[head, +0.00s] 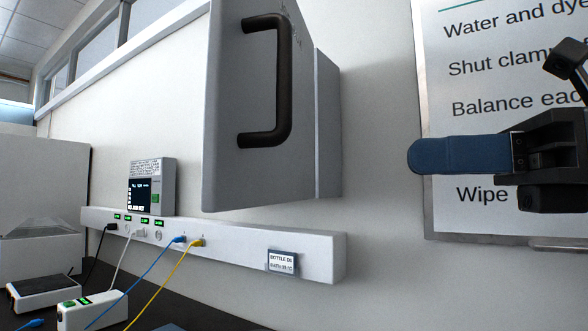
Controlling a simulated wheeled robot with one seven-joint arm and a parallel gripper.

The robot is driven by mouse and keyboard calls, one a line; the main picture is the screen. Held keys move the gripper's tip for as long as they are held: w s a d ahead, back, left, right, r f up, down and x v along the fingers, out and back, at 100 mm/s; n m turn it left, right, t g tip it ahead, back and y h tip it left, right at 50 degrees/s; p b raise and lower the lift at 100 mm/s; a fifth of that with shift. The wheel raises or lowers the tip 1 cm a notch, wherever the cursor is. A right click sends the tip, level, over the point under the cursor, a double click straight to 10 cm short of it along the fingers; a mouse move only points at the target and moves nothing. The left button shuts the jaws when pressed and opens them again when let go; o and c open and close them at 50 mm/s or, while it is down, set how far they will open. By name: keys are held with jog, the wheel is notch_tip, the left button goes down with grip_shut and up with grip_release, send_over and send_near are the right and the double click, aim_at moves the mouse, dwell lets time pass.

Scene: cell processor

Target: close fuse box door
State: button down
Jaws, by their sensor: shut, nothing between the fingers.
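The fuse box door (232,120) is a grey panel with a black bar handle (284,80) at the upper middle of the head view. It stands swung out from the grey box body (328,125), which is on the wall behind it. The inside of the box is hidden. My gripper (415,156) is at the right, with its blue fingers pressed together and nothing between them. It points left toward the door and is apart from it, with wall showing between them.
A white wall rail (215,240) with plugged blue and yellow cables runs below the door. A small display unit (150,188) sits above the rail. A framed text sign (470,215) hangs behind my gripper. Devices, including a white box (92,310), stand at lower left.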

aim_at(253, 162)
jog(key=p+x, duration=0.2)
jog(key=x, duration=1.2)
jog(key=shift+p, duration=0.4)
